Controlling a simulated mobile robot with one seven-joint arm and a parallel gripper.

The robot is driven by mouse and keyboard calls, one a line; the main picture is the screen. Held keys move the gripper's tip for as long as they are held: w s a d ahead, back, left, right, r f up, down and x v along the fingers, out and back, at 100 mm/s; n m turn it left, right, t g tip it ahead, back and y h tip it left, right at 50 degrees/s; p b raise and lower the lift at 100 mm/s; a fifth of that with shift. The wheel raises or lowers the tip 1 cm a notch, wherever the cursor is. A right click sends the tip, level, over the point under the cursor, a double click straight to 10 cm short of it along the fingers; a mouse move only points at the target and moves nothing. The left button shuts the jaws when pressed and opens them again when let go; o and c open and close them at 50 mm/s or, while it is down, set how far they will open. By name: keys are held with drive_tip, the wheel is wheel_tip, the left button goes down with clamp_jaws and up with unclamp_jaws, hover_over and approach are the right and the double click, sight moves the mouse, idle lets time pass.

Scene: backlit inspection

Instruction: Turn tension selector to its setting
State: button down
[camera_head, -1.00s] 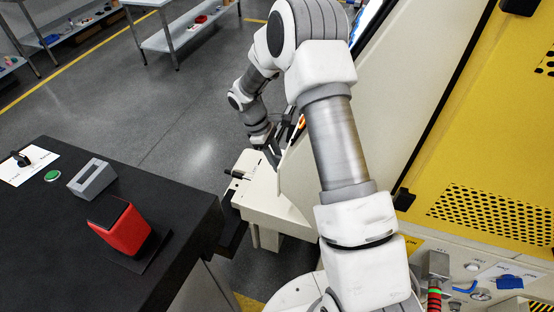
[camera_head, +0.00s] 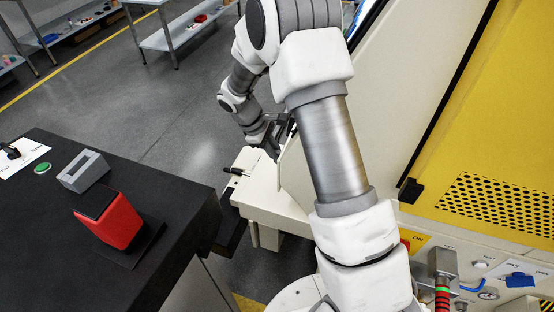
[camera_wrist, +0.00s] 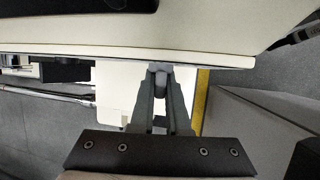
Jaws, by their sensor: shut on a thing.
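My gripper (camera_wrist: 160,78) points at the edge of a cream machine panel (camera_wrist: 185,35) in the wrist view. Its two grey fingers are shut on a small grey rounded part (camera_wrist: 159,76), which looks like the tension selector, just at the panel's lower edge. Its markings and setting are hidden. In the head view my gripper (camera_head: 273,150) is small, beside the cream machine's slanted side and above a cream ledge (camera_head: 265,200). What it holds is not clear there.
A black lever (camera_head: 236,172) stands on the ledge. A yellow panel (camera_head: 500,120) and controls lie at the right. Open floor lies beyond.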

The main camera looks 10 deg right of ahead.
drive_tip(key=shift+s+a+f+m+t+h+b, duration=0.15)
drive_tip(key=shift+t+h+b, duration=0.35)
drive_tip(key=shift+b, duration=1.15)
drive_tip(key=shift+w+a+f+m+t+h+b, duration=0.25)
drive_tip(key=shift+t+b, duration=0.45)
drive_tip(key=shift+b, duration=0.9)
drive_tip(key=shift+s+d+r+h+b, duration=0.2)
drive_tip(key=shift+s+d+h+b, duration=0.05)
drive_tip(key=shift+b, duration=0.3)
drive_tip(key=shift+r+t, duration=0.15)
drive_tip(key=shift+t, duration=0.15)
drive_tip(key=c, duration=0.9)
unclamp_jaws()
drive_tip(key=v, duration=1.7)
drive_tip(key=shift+a+p, duration=0.15)
drive_tip(key=shift+p, duration=0.15)
drive_tip(key=shift+r, duration=0.2)
